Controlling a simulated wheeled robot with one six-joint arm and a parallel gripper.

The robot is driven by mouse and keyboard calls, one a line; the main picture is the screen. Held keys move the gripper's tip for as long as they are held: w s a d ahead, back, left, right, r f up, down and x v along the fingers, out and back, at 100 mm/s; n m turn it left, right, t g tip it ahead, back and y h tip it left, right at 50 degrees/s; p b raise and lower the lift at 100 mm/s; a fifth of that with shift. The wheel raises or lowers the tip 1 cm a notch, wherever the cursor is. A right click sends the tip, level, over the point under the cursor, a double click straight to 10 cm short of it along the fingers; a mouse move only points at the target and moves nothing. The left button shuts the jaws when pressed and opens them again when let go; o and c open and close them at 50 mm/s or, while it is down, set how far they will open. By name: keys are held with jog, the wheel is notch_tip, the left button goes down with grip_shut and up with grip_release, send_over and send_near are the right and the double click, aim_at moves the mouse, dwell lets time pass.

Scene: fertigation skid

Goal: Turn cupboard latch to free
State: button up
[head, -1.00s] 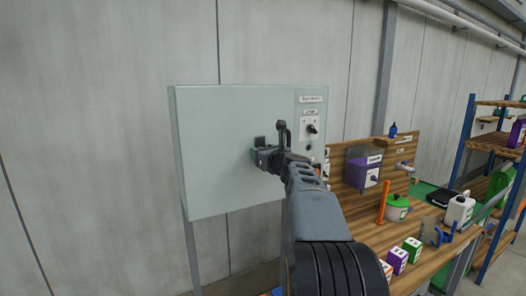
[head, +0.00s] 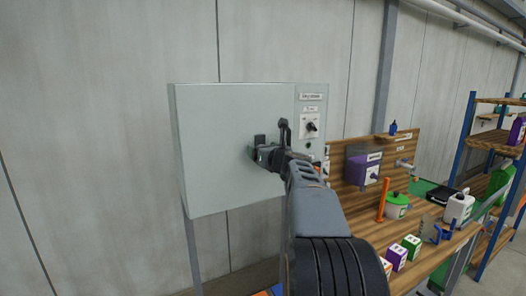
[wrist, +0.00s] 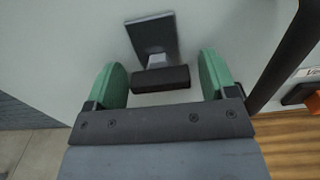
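The pale grey cupboard (head: 225,185) stands against the wall in the head view. Its latch shows in the wrist view as a dark square plate (wrist: 152,34), a short grey stem and a dark crossbar (wrist: 160,79). My gripper (wrist: 163,72) is open, with one green pad at each side of the crossbar and visible gaps at both ends. The pads do not appear to touch it. In the head view my gripper (head: 262,154) is at the cupboard door and hides most of the latch; only the dark plate (head: 260,140) shows above it.
A dark vertical handle (head: 284,132) stands just right of my gripper, close to it; it also shows in the wrist view (wrist: 287,55). A switch panel (head: 311,127) is further right. A wooden bench (head: 425,262) with bottles and boxes is at the right.

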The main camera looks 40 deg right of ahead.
jog(key=s+b, duration=0.1)
jog(key=s, duration=0.3)
jog(key=s+a+b, duration=0.1)
jog(key=s, duration=0.4)
jog(key=s+a+b, duration=0.1)
jog(key=s, duration=0.3)
jog(key=shift+s+b, duration=0.35)
jog(key=s+a+f+n+g+y, duration=0.1)
jog(key=a+f+n+g, duration=0.2)
jog(key=f+n, duration=0.5)
jog(key=s+a+f+n+g+y, duration=0.1)
jog(key=a+f+n+g+y, duration=0.15)
jog(key=f+n, duration=0.55)
jog(key=s+a+f+n+g, duration=0.2)
jog(key=s+a+f+n, duration=0.1)
jog(key=a+n, duration=0.3)
jog(key=s+a+f+n+g, duration=0.3)
jog(key=s+a+f+n, duration=0.1)
jog(key=a+n, duration=0.3)
jog(key=s+a+f+n+g+h, duration=0.1)
jog(key=s+a+f+n+g, duration=0.1)
jog(key=a+f+n, duration=0.4)
jog(key=shift+s+a+n+g, duration=0.2)
jog(key=shift+s+n, duration=0.15)
jog(key=shift+n, duration=0.35)
jog(key=shift+s+a+n+g, duration=0.15)
jog(key=shift+s+n, duration=0.15)
jog(key=shift+n, duration=0.4)
